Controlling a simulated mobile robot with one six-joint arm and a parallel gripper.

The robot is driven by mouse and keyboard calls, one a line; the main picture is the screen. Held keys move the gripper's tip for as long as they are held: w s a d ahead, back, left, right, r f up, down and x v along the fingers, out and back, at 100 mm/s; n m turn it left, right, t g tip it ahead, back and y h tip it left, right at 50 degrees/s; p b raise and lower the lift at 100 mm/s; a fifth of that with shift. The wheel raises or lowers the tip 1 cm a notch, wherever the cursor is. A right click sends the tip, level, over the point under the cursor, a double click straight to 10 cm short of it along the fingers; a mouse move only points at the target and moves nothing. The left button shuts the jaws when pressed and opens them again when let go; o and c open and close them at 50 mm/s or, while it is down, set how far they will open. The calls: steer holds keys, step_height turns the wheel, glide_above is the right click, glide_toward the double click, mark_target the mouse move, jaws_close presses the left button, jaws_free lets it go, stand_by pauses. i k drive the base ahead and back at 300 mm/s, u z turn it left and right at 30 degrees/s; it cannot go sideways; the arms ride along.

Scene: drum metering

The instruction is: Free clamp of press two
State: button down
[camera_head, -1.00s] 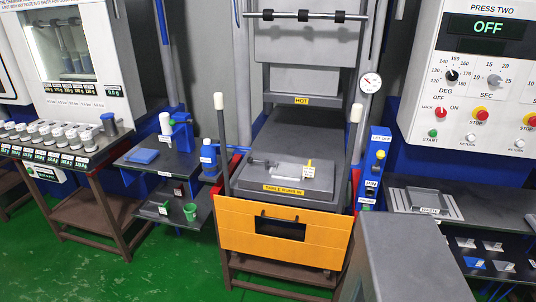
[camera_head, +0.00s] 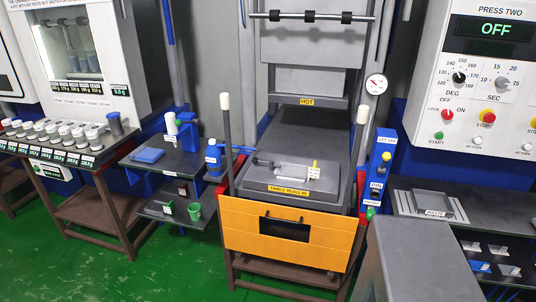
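The press (camera_head: 300,140) stands in the middle of the head view, with a dark grey table that has a yellow label and lies between two upright bars with white tips. A small pale metal fitting (camera_head: 293,172) lies on the table. It has a dark rod end at its left and a yellow-topped white tag at its right. It may be the clamp; its state is too small to tell. The control panel (camera_head: 486,80) marked PRESS TWO is at the right, and its green display reads OFF. My gripper is not in view.
An orange front guard (camera_head: 290,238) with a dark slot fronts the press. A blue button post (camera_head: 378,170) stands at its right. Shelves with a blue bottle (camera_head: 213,157) and green cup (camera_head: 194,211) are at the left. A waste tray (camera_head: 432,204) is at the right. Green floor is clear at lower left.

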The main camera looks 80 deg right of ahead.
mark_target(255, 160)
steer(key=z, duration=1.4)
steer(key=i, duration=1)
steer(key=u, duration=0.15)
